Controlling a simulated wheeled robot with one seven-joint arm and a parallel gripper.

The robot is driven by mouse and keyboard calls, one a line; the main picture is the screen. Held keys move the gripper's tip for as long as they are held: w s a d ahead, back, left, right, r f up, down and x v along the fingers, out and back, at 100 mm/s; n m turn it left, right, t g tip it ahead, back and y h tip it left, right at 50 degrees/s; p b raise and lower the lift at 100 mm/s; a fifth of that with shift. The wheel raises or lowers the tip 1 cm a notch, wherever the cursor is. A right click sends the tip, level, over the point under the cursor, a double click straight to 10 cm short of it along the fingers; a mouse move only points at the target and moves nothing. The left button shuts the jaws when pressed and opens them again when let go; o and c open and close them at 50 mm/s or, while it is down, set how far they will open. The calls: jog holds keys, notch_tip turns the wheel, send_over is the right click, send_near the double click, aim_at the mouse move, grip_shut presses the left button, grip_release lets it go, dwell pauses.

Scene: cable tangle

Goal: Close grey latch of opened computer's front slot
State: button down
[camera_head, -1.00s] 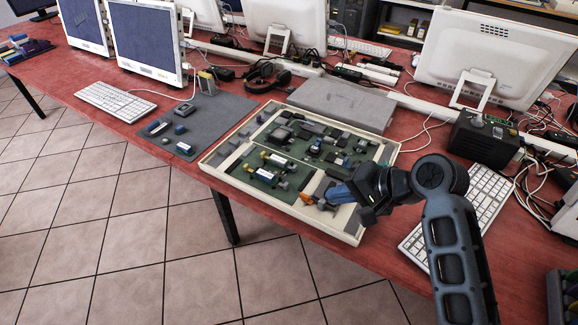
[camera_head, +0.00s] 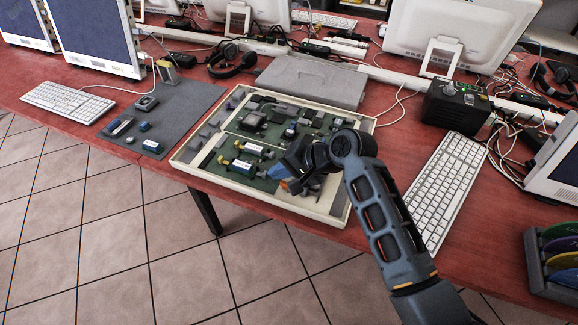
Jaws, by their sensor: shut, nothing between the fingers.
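The opened computer (camera_head: 262,203) is a flat cream case on the red table, with green boards and several small parts inside. My gripper (camera_head: 281,178) is over the front right part of the case. Its fingers point left and down and look shut, with nothing seen held between them. A small orange part (camera_head: 284,185) shows right by the fingertips. The grey latch of the front slot cannot be made out; my gripper and arm cover that area. I cannot tell whether the fingers touch anything.
A grey lid-like panel (camera_head: 312,82) lies behind the case. A dark mat (camera_head: 165,117) with small parts lies to the left. A white keyboard (camera_head: 447,190) and a black box (camera_head: 455,107) stand to the right. A rack of coloured discs (camera_head: 553,260) is at the lower right.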

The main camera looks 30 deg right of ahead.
aim_at(262, 174)
jog(key=shift+w+a+f, duration=0.1)
jog(key=shift+a+f, duration=0.05)
jog(key=shift+f, duration=0.05)
jog(key=shift+w+a+p, duration=0.3)
jog(key=shift+w+a, duration=0.5)
jog(key=shift+w, duration=0.35)
jog(key=shift+a+r, duration=0.1)
